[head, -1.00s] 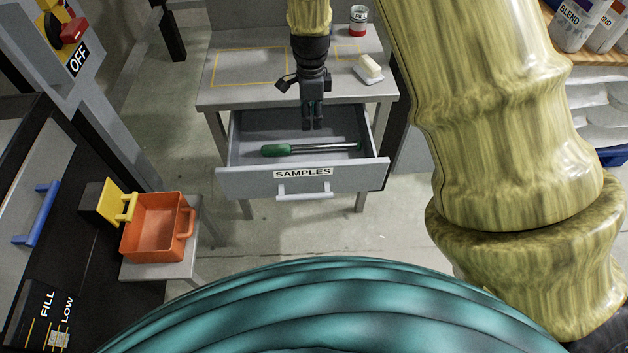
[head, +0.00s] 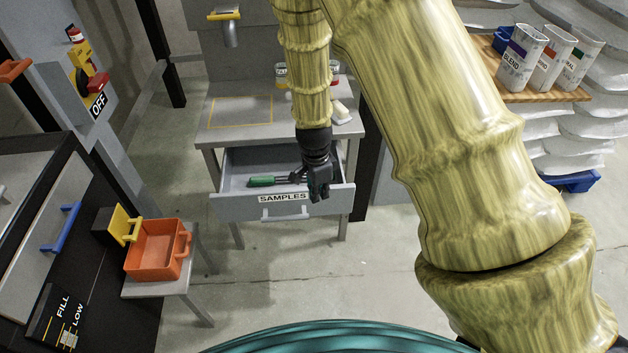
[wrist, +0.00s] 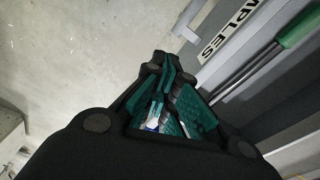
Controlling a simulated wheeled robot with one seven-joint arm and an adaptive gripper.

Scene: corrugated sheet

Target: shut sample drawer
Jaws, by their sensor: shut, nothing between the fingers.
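The grey sample drawer (head: 225,204), labelled SAMPLES (head: 282,197), stands pulled open below the grey table. Its handle (head: 285,214) is on the front panel. A green-handled tool (head: 262,181) with a metal shaft lies inside, and it also shows in the wrist view (wrist: 297,30). My gripper (head: 320,196) is shut and empty, pointing down at the drawer front, right of the label. It hides part of the front's top edge. In the wrist view the fingertips (wrist: 165,68) lie over floor beside the drawer front (wrist: 205,28); I cannot tell whether they touch it.
An orange bin (head: 155,250) sits on a low stand at left. Right, a wooden shelf (head: 545,95) carries several containers. The floor before the drawer is clear.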

